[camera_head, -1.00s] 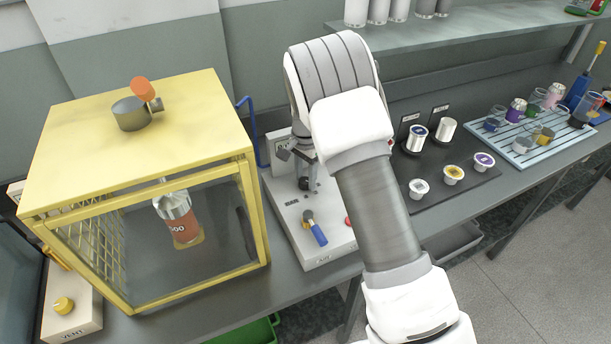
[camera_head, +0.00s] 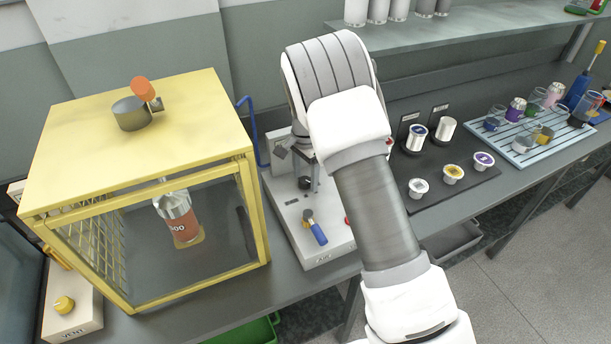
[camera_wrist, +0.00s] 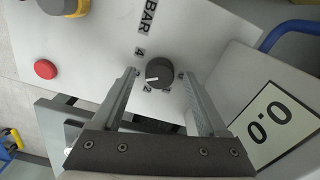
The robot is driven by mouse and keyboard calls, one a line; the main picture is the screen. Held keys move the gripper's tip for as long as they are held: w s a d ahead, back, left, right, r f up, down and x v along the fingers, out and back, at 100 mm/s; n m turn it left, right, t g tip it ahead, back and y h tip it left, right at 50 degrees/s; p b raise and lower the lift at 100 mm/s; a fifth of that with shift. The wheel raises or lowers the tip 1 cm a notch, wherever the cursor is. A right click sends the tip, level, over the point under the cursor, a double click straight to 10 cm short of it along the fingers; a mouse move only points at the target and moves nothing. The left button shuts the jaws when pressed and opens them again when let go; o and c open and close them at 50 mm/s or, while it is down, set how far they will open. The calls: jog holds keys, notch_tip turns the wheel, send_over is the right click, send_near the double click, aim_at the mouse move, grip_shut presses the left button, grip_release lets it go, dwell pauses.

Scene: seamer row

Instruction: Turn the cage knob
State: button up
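A round black knob (camera_wrist: 159,73) with a white pointer line sits on a pale panel marked BAR, with digits around it. In the head view the knob (camera_head: 305,183) is partly behind my gripper. My gripper (camera_wrist: 158,76) is open, with one finger on each side of the knob and a visible gap to it on both sides. How far the fingertips are above the panel I cannot tell.
A red button (camera_wrist: 45,69) and a yellow-and-blue lever (camera_head: 314,228) are on the same panel. A sign reading 0.0 (camera_wrist: 272,122) is beside my right finger. A box marked VENT with a yellow knob (camera_head: 64,305) stands lower left. A blue handle (camera_head: 250,130) rises behind the panel.

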aim_at(306, 179)
notch_tip(306, 179, up, 18)
jog(key=shift+f+p, duration=0.25)
jog(key=shift+p, duration=0.2)
dwell(0.4)
